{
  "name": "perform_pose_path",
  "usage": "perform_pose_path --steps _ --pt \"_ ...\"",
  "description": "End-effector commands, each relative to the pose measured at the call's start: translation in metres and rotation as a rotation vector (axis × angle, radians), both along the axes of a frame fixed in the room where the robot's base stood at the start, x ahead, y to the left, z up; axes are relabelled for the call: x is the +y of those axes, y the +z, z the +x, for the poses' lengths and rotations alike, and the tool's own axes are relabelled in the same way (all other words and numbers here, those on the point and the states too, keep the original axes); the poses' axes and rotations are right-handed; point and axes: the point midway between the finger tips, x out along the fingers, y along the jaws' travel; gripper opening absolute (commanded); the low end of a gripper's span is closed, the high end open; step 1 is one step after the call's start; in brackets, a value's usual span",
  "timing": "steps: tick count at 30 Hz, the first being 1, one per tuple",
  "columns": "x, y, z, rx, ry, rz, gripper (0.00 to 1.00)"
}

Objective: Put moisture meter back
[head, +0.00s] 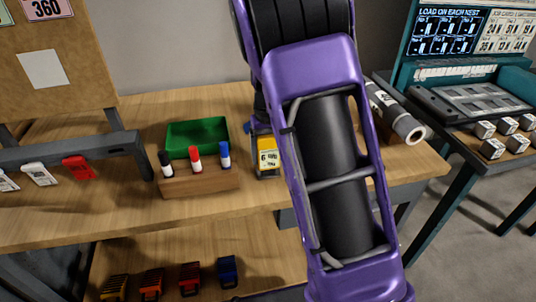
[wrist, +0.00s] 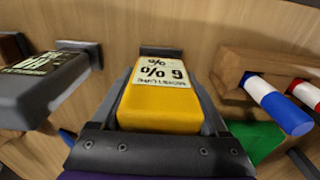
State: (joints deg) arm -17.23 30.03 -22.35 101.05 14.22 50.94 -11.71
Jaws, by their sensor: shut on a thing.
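The moisture meter is a yellow block with a white label reading "6 %", seen in the wrist view (wrist: 150,108) and in the head view (head: 266,160) to the right of the marker block. My gripper (wrist: 162,80) is shut on it, with a dark finger along each side. A dark end piece shows beyond the label in the wrist view. In the head view my purple arm hides most of the gripper. The meter is at or just above the wooden bench (head: 215,225); I cannot tell whether it touches.
A wooden block (head: 200,181) holds black, red and blue markers, with a green tray (head: 197,137) behind it. A dark labelled device (wrist: 45,85) lies left in the wrist view. A grey roll (head: 397,110) lies at the right. Several small coloured items sit on the lower shelf.

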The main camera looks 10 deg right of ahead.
Motion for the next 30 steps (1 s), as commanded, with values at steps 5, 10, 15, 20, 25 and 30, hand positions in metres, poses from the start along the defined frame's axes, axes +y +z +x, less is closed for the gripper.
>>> perform_pose_path --steps 5,10,15,20,25,30 --pt "0.000 -0.001 -0.001 0.002 0.000 0.000 1.00" --pt "0.000 -0.001 0.000 0.002 0.000 0.000 1.00" --pt "0.000 0.009 0.000 -0.001 0.000 0.001 1.00" --pt "0.000 0.038 0.000 -0.003 0.000 0.001 1.00" --pt "0.000 0.076 0.000 -0.002 0.000 0.000 1.00" --pt "0.000 0.104 -0.001 0.000 0.000 0.000 1.00"
